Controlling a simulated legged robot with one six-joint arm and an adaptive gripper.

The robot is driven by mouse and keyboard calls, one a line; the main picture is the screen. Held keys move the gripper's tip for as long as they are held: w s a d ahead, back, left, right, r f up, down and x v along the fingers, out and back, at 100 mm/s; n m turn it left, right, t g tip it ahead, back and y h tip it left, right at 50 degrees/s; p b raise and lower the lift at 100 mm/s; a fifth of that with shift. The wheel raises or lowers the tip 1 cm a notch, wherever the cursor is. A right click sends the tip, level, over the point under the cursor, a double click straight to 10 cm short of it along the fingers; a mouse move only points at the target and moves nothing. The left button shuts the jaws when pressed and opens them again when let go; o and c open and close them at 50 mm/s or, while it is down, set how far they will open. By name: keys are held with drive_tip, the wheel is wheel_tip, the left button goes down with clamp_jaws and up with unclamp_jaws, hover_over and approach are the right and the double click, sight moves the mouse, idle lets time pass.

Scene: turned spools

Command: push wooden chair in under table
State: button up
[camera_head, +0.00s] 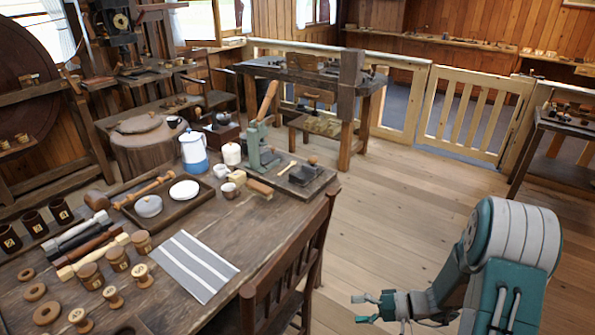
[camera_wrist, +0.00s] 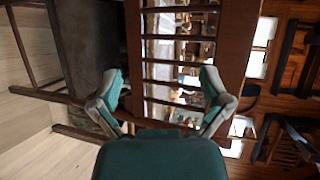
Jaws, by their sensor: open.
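The wooden chair (camera_head: 289,245) is dark brown with a slatted back. It stands at the right long side of the brown wooden table (camera_head: 262,222), its back toward the open floor. Its seat is mostly hidden in the head view. My gripper (camera_head: 366,308) is open and empty, to the right of the chair and apart from it. In the wrist view, the chair back (camera_wrist: 236,45) lies beyond the two teal fingers of my gripper (camera_wrist: 161,88), its slats running across the sideways picture. No contact with the chair shows.
The table carries spools, a striped cloth (camera_head: 185,265), a tray, a blue-and-white pot (camera_head: 194,152) and a green press (camera_head: 258,150). A workbench (camera_head: 375,85) and a low wooden gate (camera_head: 472,110) stand behind. The plank floor (camera_head: 400,200) right of the chair is clear.

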drive_tip(key=s+r+n+t+h, duration=0.1)
drive_tip(key=s+r+t+h, duration=0.1)
drive_tip(key=s+r+h, duration=0.5)
drive_tip(key=s+r+t+h, duration=0.1)
drive_tip(key=s+r+h, duration=0.7)
drive_tip(key=r, duration=0.9)
drive_tip(key=shift+s+d+r+n+t, duration=0.15)
drive_tip(key=shift+s+d+n+t, duration=0.25)
drive_tip(key=shift+s, duration=0.7)
